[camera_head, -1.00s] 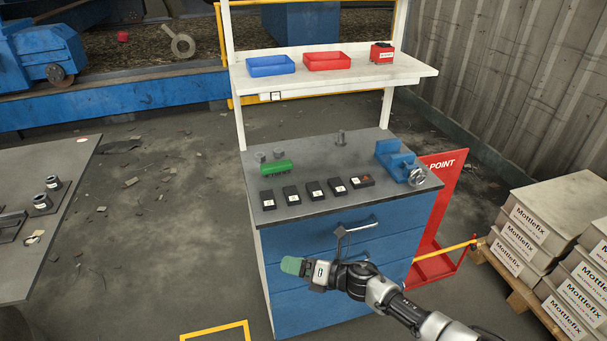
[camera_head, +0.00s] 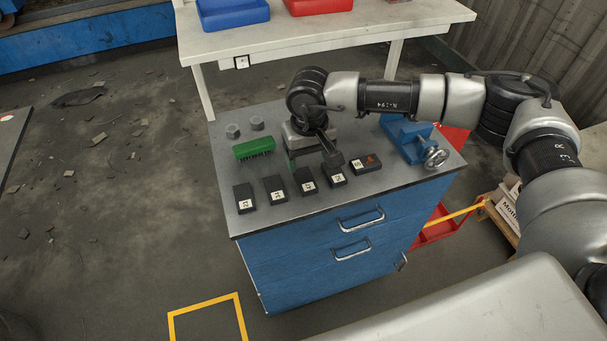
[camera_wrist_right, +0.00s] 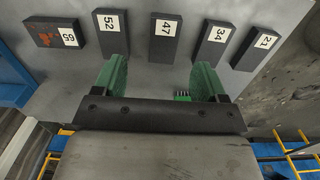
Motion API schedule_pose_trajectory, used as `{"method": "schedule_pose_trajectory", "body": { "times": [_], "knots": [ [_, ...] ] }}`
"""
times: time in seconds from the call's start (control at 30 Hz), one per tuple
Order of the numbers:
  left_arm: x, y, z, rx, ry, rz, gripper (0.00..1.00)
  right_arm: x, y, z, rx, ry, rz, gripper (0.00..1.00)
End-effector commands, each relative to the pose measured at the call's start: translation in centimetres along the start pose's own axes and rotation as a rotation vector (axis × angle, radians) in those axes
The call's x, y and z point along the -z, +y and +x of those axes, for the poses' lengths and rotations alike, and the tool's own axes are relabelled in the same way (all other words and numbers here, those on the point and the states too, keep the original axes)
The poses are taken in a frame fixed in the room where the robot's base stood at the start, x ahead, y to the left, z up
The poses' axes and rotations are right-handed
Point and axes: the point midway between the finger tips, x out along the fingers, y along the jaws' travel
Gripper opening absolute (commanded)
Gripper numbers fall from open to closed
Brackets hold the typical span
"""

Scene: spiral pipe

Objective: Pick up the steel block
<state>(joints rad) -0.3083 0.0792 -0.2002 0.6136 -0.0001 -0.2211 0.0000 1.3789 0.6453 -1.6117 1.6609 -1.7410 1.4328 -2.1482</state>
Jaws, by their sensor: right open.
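Several dark blocks with white number labels lie in a row along the front of the grey benchtop (camera_head: 215,160). In the wrist view they read 65 (camera_wrist_right: 54,34), 52 (camera_wrist_right: 111,34), 47 (camera_wrist_right: 163,38), 34 (camera_wrist_right: 209,46) and 21 (camera_wrist_right: 255,46); 65 has a reddish patch. I cannot tell which, if any, is the steel block. My right gripper (camera_head: 301,157) points down over the bench behind the row. In the wrist view its green fingers (camera_wrist_right: 160,72) are apart, with block 47 ahead of the gap and nothing held. My left gripper is not in view.
A green part (camera_head: 254,148) and two small grey cylinders (camera_head: 232,131) are left of my gripper. A blue vise (camera_head: 404,137) stands at the right. Blue drawers (camera_head: 335,250) are below.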

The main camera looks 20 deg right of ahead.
Motion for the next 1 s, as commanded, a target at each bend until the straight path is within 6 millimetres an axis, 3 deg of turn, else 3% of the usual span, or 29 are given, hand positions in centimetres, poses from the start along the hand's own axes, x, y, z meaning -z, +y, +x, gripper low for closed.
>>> {"method": "schedule_pose_trajectory", "body": {
  "times": [0.27, 0.53, 0.87, 1.0],
  "knots": [
    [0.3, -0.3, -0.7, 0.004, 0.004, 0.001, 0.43, 0.1, -0.2, 2.4, 0.002, -0.002, 0.002, 0.72],
    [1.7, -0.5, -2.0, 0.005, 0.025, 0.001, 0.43, 0.4, -0.7, 6.3, 0.003, -0.002, 0.005, 0.72],
    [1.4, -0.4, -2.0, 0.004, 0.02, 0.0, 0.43, 0.4, -0.6, 7.1, 0.004, 0.0, 0.006, 0.72],
    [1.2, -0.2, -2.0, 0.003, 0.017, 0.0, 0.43, 0.4, -0.6, 7.1, 0.004, 0.0, 0.007, 0.51]
  ]
}}
